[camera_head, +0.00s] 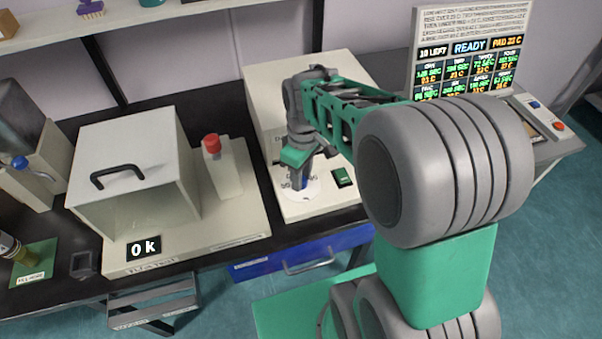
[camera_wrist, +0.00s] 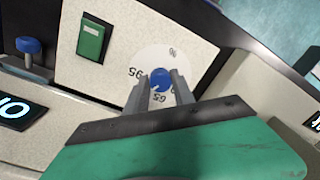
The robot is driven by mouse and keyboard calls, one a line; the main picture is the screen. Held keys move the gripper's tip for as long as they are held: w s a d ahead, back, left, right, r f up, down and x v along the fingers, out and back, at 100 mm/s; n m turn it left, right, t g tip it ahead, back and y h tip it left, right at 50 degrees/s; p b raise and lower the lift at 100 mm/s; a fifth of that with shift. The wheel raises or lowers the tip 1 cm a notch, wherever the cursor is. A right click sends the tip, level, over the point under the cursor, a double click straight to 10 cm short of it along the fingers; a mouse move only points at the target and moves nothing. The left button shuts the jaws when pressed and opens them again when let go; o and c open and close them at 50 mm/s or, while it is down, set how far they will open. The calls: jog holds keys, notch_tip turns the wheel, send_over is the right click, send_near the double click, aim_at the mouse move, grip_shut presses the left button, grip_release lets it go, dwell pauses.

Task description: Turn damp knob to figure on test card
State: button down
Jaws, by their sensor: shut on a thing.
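The blue damp knob (camera_wrist: 161,77) sits at the middle of a round white dial (camera_wrist: 177,58) on a pale instrument panel. Figures are printed around the dial, turned over in the wrist view and partly hidden by my fingers. In the head view the dial (camera_head: 312,190) shows at the front of the pale machine, with my gripper (camera_head: 300,180) pointing down onto it. In the wrist view my gripper (camera_wrist: 160,91) has one finger on each side of the knob, shut on it. I cannot identify the test card for certain.
A green rocker switch (camera_head: 342,177) is beside the dial. A screen (camera_head: 470,60) reading READY is at back right. A box with a black handle (camera_head: 118,177) and a red-capped part (camera_head: 211,144) stand left.

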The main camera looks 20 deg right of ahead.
jog(key=m+p, duration=0.1)
jog(key=m, duration=0.4)
jog(key=shift+m, duration=0.3)
jog(key=shift+s+m+p, duration=0.1)
jog(key=shift+m+p, duration=0.45)
jog(key=shift+m, duration=1.55)
jog(key=c, duration=1.1)
grip_release()
notch_tip(320, 180, up, 8)
jog(key=shift+d+f, duration=0.1)
